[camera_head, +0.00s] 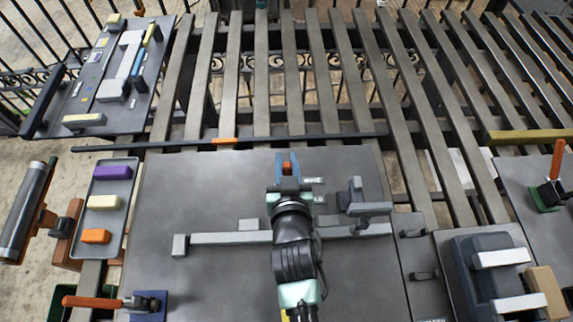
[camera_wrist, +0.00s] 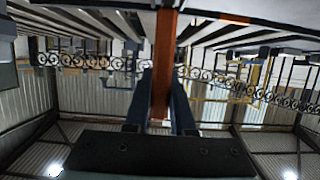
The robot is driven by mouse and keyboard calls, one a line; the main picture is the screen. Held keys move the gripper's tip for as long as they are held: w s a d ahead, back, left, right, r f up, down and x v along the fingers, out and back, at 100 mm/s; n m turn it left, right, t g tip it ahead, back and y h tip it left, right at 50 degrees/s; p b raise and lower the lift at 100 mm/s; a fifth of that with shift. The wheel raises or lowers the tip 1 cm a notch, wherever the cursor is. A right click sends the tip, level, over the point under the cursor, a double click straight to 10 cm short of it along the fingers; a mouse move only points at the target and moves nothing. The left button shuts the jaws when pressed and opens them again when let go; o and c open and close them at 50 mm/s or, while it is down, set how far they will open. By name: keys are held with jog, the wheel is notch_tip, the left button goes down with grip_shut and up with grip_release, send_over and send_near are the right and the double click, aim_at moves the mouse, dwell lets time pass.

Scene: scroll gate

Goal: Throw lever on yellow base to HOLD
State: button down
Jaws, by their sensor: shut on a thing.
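My gripper (camera_head: 288,168) is over the middle of the large dark panel (camera_head: 190,200). Its blue fingers are shut on an orange lever handle (camera_head: 287,167). In the wrist view the handle (camera_wrist: 163,65) runs as a long orange-brown bar between the two fingers (camera_wrist: 160,100).
A lever with a blue base (camera_head: 150,306) is at the lower left, and one with a green base (camera_head: 546,196) at the right. A grey sliding bar (camera_head: 220,239) with a grey handle (camera_head: 366,208) crosses the panel. A tray (camera_head: 110,218) of coloured blocks stands left.

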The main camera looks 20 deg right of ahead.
jog(key=shift+s+a+t+b, duration=0.15)
jog(key=shift+s+t+b, duration=0.4)
jog(key=shift+b, duration=0.3)
jog(key=shift+w, duration=0.1)
jog(key=c, duration=0.8)
grip_release()
jog(key=shift+o, duration=0.2)
jog(key=b+v, duration=0.2)
jog(key=v, duration=0.9)
jog(key=shift+a+f, duration=0.1)
jog(key=shift+f, duration=0.05)
jog(key=shift+v, duration=1)
